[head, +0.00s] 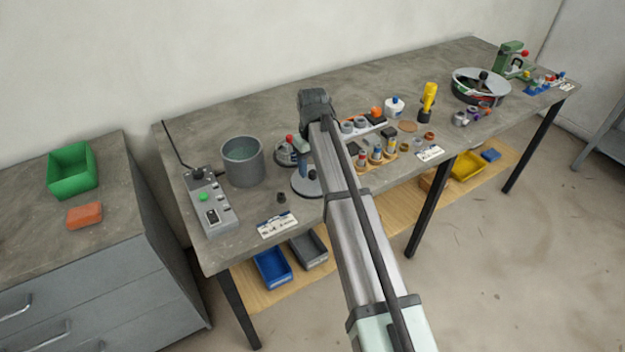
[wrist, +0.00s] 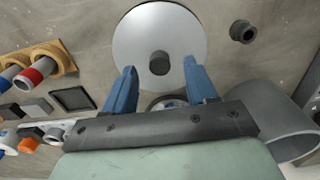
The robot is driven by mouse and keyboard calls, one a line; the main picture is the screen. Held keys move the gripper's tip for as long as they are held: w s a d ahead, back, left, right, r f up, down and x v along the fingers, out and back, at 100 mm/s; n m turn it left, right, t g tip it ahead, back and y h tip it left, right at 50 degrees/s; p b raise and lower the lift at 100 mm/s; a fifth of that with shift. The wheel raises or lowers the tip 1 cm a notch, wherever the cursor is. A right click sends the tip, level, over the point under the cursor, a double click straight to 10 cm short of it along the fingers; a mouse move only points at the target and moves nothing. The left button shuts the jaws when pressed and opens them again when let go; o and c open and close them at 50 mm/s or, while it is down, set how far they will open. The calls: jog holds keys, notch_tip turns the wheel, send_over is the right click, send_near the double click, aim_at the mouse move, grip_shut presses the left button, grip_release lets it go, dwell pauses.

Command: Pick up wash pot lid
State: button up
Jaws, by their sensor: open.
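The wash pot lid is a round silver-grey disc (wrist: 135,35) with a dark knob (wrist: 159,63) at its middle. It lies on the bench, and in the head view the disc (head: 306,190) shows partly behind my gripper (head: 304,170). In the wrist view my gripper (wrist: 160,68) is open. Its two blue fingers stand on either side of the knob, with clear gaps and nothing held. The exact height of the fingertips above the disc is hard to tell. The grey wash pot (head: 242,162) stands upright to the left; its wall (wrist: 275,110) shows at right in the wrist view.
A small dark cylinder (head: 281,198) stands beside the lid. A control box (head: 211,203) with a green button is farther left. A wooden holder (wrist: 45,62) with coloured parts lies left in the wrist view. The bench front has a label card (head: 277,224).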

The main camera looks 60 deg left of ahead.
jog(key=shift+f, duration=0.75)
grip_shut()
